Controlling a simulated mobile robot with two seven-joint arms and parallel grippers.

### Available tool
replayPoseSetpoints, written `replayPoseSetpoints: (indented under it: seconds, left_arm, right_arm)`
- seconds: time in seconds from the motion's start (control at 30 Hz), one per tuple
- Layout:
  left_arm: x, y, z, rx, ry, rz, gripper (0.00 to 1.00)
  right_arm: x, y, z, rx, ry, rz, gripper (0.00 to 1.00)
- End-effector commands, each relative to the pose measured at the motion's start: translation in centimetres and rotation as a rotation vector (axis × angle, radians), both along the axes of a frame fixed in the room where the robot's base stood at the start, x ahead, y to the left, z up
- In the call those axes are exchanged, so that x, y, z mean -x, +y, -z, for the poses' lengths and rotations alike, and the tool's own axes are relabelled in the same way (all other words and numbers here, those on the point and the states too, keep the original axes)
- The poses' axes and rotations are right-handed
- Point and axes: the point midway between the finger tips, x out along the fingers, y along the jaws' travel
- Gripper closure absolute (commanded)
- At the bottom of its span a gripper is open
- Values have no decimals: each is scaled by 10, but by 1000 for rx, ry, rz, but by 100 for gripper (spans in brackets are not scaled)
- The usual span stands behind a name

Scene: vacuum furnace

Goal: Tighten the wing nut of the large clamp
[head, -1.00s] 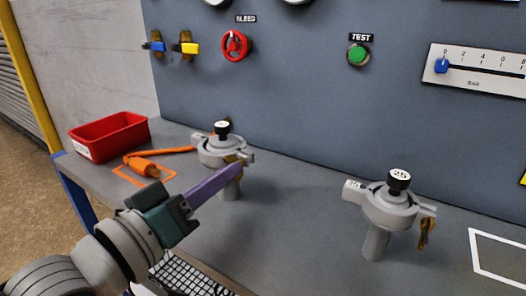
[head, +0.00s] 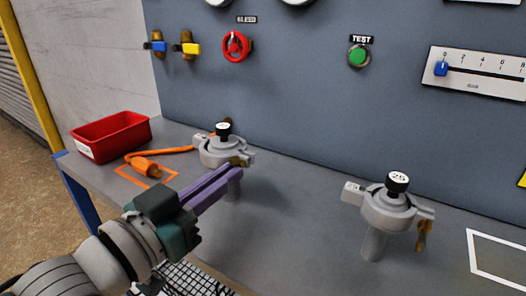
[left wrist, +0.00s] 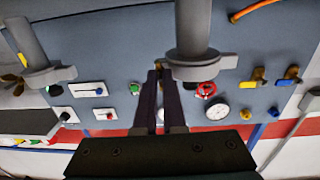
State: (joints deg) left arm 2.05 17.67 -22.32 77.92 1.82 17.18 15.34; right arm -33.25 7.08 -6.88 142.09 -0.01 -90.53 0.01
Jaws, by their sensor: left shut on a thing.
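The left clamp (head: 220,151) is a grey ring clamp with a black knob on a post. The task's large clamp appears to be this one; the label on its knob is too small to read. Its brass wing nut (head: 238,161) is at the right front of the ring, partly hidden by my fingers. My left gripper (head: 238,172) is shut on this wing nut. In the left wrist view the left gripper's fingertips (left wrist: 160,73) meet beside the clamp's ring (left wrist: 200,62). My right gripper is not in view.
A second clamp (head: 388,210), marked 25, with its own hanging brass wing nut (head: 423,235), stands to the right. A red bin (head: 111,137) and an orange tool (head: 143,166) lie at the left. The grey bench (head: 295,215) is clear between the clamps. A control panel (head: 300,100) rises behind.

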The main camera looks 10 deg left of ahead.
Motion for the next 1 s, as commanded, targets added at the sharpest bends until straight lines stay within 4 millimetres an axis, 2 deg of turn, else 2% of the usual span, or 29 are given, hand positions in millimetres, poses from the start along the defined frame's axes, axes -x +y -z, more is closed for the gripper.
replayPoseSetpoints:
  seconds: [0.4, 0.43, 0.7, 1.0]
  left_arm:
    - [0, 0, 0, -6, -4, 0, 100]
    - [0, 0, -1, -6, -4, 0, 90]
    - [0, 0, 0, -5, -3, 0, 61]
    - [0, 1, 0, -6, -2, -2, 61]
  right_arm:
    - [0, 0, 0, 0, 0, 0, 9]
    - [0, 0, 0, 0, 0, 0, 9]
    - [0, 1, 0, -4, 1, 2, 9]
    - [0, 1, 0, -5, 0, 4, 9]
